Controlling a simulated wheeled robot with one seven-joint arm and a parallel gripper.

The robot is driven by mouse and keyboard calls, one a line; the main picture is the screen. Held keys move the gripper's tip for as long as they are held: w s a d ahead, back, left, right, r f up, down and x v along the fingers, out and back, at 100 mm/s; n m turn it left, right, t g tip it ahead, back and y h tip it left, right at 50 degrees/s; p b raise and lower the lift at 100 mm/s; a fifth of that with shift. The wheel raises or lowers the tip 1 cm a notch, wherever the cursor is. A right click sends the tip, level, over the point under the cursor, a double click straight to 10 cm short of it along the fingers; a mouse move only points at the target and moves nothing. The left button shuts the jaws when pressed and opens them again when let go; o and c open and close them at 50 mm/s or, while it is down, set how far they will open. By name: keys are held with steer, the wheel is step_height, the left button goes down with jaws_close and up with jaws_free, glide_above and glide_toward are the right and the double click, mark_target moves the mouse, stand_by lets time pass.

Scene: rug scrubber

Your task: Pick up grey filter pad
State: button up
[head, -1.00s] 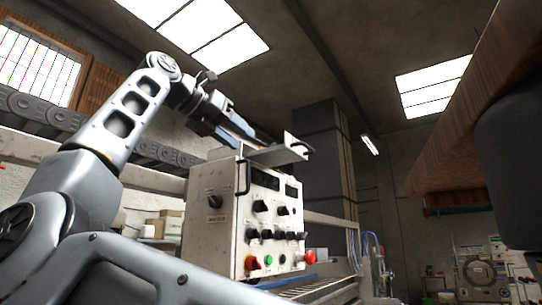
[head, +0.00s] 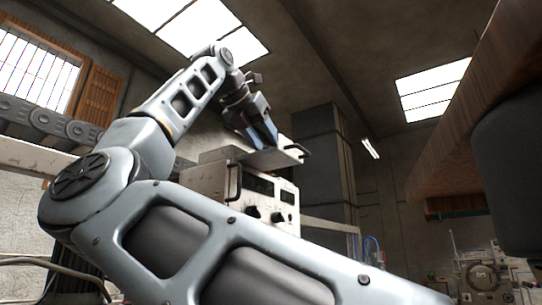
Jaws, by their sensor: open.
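I cannot make out the grey filter pad in the head view; the low camera angle hides whatever lies on top of the metal tray (head: 285,158). This thin tray, with a raised right end and a handle slot, sits on top of the white control box (head: 205,180). My gripper (head: 268,143) points down and slightly right, with its blue-grey fingers just above the tray or at its near edge. It is open, and I see nothing held between the fingers. Whether the fingertips touch anything is hidden.
The control box has black knobs and a side handle; my arm covers its lower part. A wooden-edged surface (head: 450,150) juts in at the upper right. A dark pillar (head: 320,165) stands behind the box.

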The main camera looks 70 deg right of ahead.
steer(key=shift+x, duration=1.15)
jaws_close()
